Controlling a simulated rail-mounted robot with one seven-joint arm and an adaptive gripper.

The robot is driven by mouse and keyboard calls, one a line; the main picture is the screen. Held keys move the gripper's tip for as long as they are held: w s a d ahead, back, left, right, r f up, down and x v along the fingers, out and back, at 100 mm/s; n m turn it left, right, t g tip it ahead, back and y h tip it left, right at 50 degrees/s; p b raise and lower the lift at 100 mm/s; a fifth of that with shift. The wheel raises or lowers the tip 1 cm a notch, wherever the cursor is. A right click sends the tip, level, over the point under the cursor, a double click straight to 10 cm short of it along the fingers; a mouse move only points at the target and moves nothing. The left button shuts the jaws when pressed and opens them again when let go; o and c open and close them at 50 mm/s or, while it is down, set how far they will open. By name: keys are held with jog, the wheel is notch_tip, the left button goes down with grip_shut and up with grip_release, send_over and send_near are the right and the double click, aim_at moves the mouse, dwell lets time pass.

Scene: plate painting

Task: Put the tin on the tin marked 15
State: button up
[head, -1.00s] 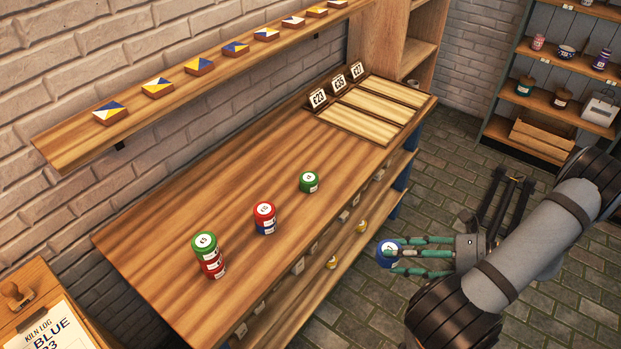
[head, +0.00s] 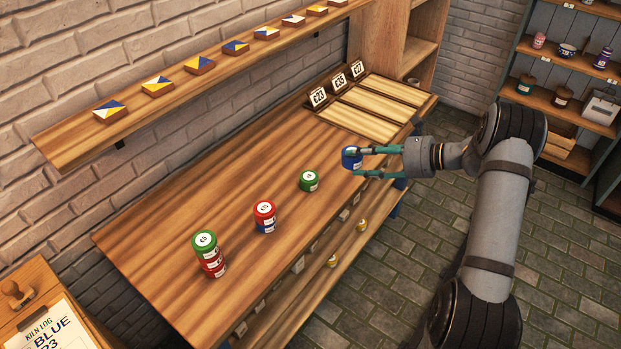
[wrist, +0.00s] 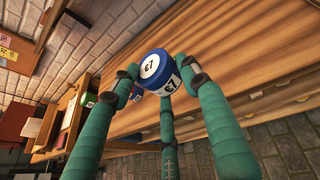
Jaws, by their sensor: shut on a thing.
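My gripper (head: 358,161) is shut on a blue tin (head: 351,155) with a white number label, held up over the right part of the bench. The tin also shows in the wrist view (wrist: 156,68), gripped between the teal fingers. A single green tin (head: 309,181) stands on the bench, left of and below the held tin in the picture. A red tin (head: 264,209) sits on a blue tin (head: 266,228) in the middle. A green tin (head: 204,241) tops a stack with red below (head: 213,266) at the left. The lid numbers are too small to read surely.
The wooden bench (head: 170,225) is mostly clear around the stacks. Slatted boards with price-like cards (head: 318,97) lie at its far end. A shelf of painted tiles (head: 235,48) runs along the wall above the bench.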

jog(key=shift+w+a+r+m+t, duration=0.1)
jog(key=shift+w+r+m+t, duration=0.1)
jog(key=shift+m+t, duration=0.2)
jog(key=shift+f, duration=0.1)
jog(key=shift+w+a+f+p, duration=0.5)
jog(key=shift+a+f+p, duration=0.1)
jog(key=shift+a+f, duration=1.2)
jog(key=shift+w+a+f+p, duration=0.45)
jog(key=shift+a+f+p, duration=0.15)
jog(key=shift+a+f, duration=1.25)
jog(key=shift+w+a+f+p, duration=0.5)
jog(key=shift+a+f+p, duration=0.1)
jog(key=shift+a+f, duration=1.2)
jog(key=shift+s+a+r+h, duration=0.1)
jog(key=shift+a+h, duration=0.05)
jog(key=shift+h, duration=0.15)
jog(key=o, duration=1.5)
